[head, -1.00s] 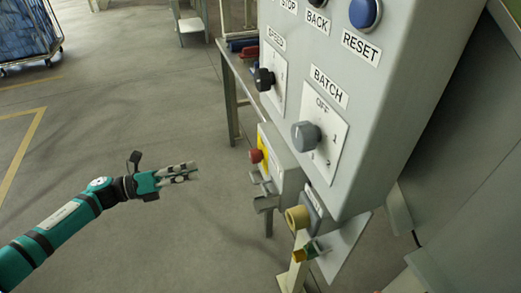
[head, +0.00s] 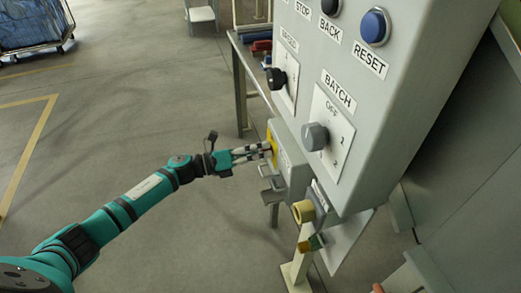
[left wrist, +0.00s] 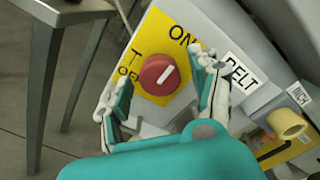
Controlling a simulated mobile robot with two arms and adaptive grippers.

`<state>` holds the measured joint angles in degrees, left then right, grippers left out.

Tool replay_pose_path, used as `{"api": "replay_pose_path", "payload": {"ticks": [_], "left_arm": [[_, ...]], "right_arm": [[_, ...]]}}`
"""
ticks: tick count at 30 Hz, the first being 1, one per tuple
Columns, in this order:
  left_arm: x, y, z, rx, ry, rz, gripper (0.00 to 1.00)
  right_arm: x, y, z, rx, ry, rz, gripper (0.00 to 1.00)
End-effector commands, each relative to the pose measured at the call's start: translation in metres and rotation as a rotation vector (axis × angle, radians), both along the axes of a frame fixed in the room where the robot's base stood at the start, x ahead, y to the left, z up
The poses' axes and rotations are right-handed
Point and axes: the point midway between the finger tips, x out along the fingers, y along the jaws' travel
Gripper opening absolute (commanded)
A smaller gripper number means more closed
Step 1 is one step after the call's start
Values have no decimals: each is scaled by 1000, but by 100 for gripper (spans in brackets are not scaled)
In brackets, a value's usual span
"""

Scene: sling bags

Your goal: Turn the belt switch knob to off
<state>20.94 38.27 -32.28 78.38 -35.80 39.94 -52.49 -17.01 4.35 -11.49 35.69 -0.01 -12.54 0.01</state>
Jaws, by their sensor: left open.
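The belt switch knob (left wrist: 159,75) is red and round with a white pointer line. It sits on a yellow plate (left wrist: 180,24) marked ON and OFF, with a BELT label (left wrist: 241,73) beside it. In the head view my left gripper (head: 268,149) reaches the front of the switch box (head: 288,160) and hides the knob. My right gripper is not in view.
A grey panel above carries the BATCH knob (head: 315,136), the SPEED knob (head: 276,78) and the blue RESET button (head: 375,26). A metal table (head: 240,85) stands behind.

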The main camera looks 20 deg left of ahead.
Motion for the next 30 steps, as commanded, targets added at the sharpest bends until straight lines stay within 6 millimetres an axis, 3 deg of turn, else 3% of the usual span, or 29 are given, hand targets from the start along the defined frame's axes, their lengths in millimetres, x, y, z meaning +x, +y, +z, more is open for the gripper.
{"api": "replay_pose_path", "payload": {"ticks": [9,22,30], "left_arm": [[2,-2,-1,1,0,1,62],[2,-2,-1,0,1,1,8],[2,-2,0,-14,24,1,7]], "right_arm": [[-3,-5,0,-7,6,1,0],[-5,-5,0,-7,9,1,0],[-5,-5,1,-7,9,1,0]]}}
